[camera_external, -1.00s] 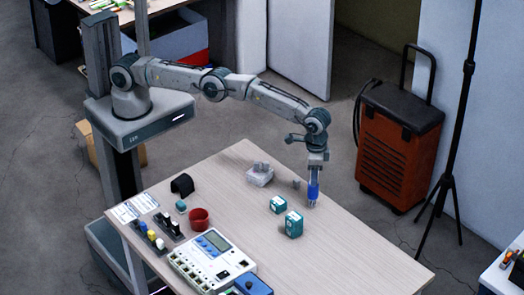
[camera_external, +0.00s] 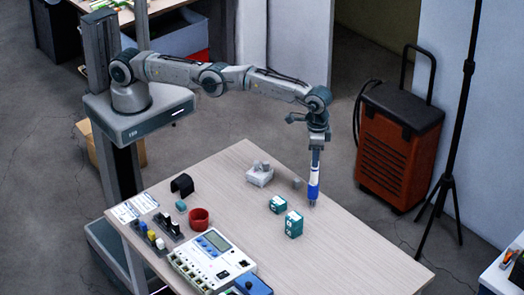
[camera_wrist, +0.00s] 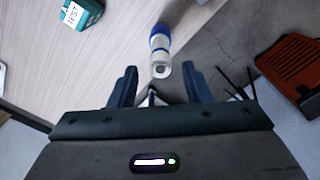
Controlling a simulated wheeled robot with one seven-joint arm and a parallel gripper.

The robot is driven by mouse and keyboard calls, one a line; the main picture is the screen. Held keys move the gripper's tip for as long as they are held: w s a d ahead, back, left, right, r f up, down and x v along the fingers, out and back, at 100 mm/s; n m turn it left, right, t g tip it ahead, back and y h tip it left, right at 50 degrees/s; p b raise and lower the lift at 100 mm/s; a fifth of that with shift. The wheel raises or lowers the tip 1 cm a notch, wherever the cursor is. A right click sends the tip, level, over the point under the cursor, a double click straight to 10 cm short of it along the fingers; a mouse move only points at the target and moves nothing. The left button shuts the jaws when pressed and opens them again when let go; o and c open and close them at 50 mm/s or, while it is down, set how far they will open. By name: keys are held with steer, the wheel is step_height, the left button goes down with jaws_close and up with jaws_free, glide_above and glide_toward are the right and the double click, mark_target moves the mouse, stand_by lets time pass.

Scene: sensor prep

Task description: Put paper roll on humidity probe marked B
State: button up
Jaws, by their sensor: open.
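A tall blue and white cylinder (camera_external: 314,188) stands near the table's far right edge. In the wrist view the cylinder (camera_wrist: 161,45) shows blue bands and a ring-shaped near end, just beyond my fingertips. My gripper (camera_external: 317,149) is above it, pointing down. In the wrist view my gripper (camera_wrist: 158,82) is open, its fingers apart with nothing clasped between them. I cannot tell whether this cylinder is the paper roll or a probe. No marking B is legible. A small grey piece (camera_external: 297,183) lies to its left.
Two teal boxes (camera_external: 278,204) (camera_external: 294,224) stand left of the cylinder. A white block with grey pieces (camera_external: 260,175), a red cup (camera_external: 199,219) and a meter panel (camera_external: 211,258) are farther left. The table's right front (camera_external: 370,250) is clear.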

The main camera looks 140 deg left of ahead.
steer(key=s+d+r+m+t, duration=0.1)
steer(key=d+r+m, duration=0.1)
steer(key=d+r, duration=0.45)
steer(key=s+d+r+m, duration=0.1)
steer(key=d+r, duration=0.3)
steer(key=r, duration=0.6)
steer(key=s+d+r+m+t, duration=0.1)
steer(key=s+d+r+m, duration=0.1)
steer(key=s+d+r, duration=0.75)
steer(key=s+d+r+m+t, duration=0.1)
steer(key=s+d, duration=0.1)
steer(key=s, duration=0.6)
steer(key=s+d+r+m, duration=0.1)
steer(key=s+d, duration=0.2)
steer(key=s, duration=0.6)
steer(key=s+d+f+m, duration=0.1)
steer(key=s+f, duration=0.2)
steer(key=s, duration=0.5)
steer(key=s+d+f+m+t, duration=0.1)
steer(key=s+f, duration=0.3)
steer(key=s, duration=0.4)
steer(key=shift+s+d+t, duration=0.25)
steer(key=shift+d+t, duration=0.05)
steer(key=shift+d, duration=0.15)
steer(key=shift+f, duration=0.1)
step_height(320, 180, down, 6)
steer(key=b, duration=0.5)
steer(key=shift+w, duration=0.15)
